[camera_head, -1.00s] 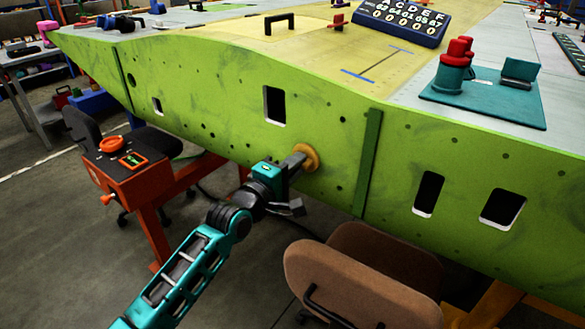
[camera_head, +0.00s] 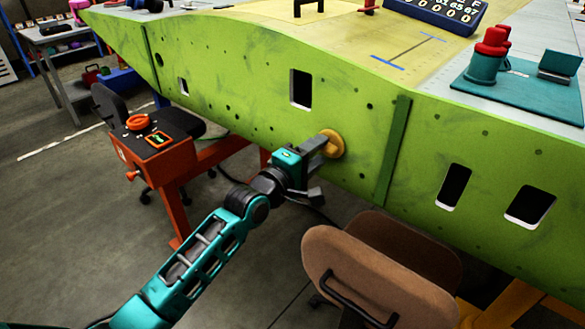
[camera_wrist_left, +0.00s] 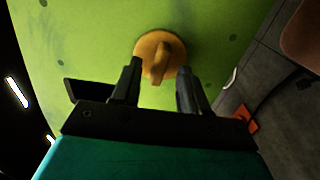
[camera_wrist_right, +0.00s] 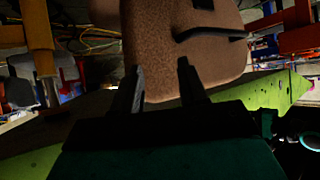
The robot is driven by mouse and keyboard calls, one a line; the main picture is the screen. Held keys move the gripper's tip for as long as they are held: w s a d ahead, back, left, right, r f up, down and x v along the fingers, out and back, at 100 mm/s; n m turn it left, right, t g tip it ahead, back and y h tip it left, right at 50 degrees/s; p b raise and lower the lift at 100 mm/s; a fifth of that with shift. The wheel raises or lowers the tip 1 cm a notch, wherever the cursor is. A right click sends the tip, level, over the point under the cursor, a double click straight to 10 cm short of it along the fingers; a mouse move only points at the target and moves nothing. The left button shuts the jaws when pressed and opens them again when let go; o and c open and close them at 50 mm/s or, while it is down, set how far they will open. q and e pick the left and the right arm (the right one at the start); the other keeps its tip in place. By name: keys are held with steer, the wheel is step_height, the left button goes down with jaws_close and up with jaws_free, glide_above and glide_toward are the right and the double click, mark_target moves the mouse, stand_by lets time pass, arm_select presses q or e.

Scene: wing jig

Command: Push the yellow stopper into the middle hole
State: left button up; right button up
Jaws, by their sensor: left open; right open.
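The yellow stopper (camera_head: 333,143) sits against the green wing panel (camera_head: 240,110), low and left of the dark green vertical strip. It looks like a round disc with a raised grip bar, which shows in the left wrist view (camera_wrist_left: 160,57). How deep it sits cannot be told, and any hole behind it is hidden. My left gripper (camera_head: 318,150) is open in front of the stopper. In the left wrist view its fingers (camera_wrist_left: 160,82) are spread below and to either side of the grip bar. My right gripper (camera_wrist_right: 160,80) is open and empty, facing a brown chair.
Rectangular openings (camera_head: 301,88) cut the panel. A brown chair (camera_head: 370,270) stands below the panel, right of my left arm. An orange control box (camera_head: 155,160) on a stand is at the left. Floor at the lower left is clear.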

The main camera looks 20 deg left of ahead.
arm_select(q)
steer(key=p+v, duration=0.1)
steer(key=v, duration=1)
steer(key=shift+s, duration=0.4)
steer(key=shift+a+r, duration=0.1)
